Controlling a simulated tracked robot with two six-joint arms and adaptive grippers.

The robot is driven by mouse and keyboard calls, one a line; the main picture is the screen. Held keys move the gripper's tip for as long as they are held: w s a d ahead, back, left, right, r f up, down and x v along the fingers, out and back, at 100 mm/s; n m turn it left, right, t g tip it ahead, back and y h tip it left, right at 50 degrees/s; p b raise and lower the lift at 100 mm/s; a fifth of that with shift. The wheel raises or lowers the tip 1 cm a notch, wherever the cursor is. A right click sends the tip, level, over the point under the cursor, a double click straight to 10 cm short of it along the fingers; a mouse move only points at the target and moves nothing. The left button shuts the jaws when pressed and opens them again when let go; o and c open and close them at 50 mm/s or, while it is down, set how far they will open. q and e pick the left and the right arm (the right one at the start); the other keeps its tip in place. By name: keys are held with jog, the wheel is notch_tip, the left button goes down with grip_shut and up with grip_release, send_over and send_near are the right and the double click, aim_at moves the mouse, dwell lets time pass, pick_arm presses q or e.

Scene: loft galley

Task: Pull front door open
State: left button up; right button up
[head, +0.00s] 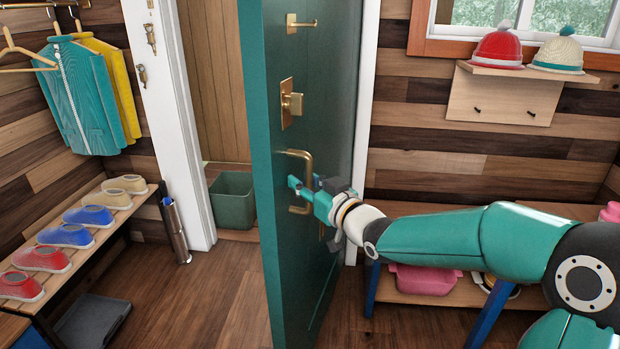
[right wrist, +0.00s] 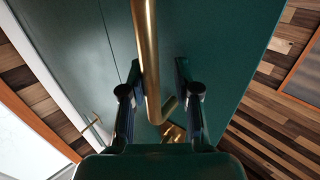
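The front door (head: 335,75) is a dark teal panel in the middle of the head view. It stands ajar, edge toward me, with the open doorway to its left. Its brass pull handle (head: 308,166) is an upright bar below a brass lock plate (head: 288,104). My right gripper (head: 306,190) reaches in from the right at the handle. In the right wrist view the handle bar (right wrist: 148,50) lies between the two fingers of the right gripper (right wrist: 158,66). The fingers are spread, with a clear gap on the right finger's side. My left gripper is not in view.
A green bin (head: 232,203) stands in the doorway. A shoe bench (head: 110,212) and a dark floor tray (head: 92,322) are at left. A bench (head: 450,292) with a pink basin (head: 428,280) stands behind my right arm. The floor (head: 205,300) left of the door is clear.

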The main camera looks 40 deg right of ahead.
jog(key=shift+o, duration=0.4)
jog(key=shift+d, duration=0.2)
jog(key=shift+s, duration=0.55)
jog(key=s, duration=1)
jog(key=shift+s+a, duration=0.2)
jog(key=shift+s, duration=0.2)
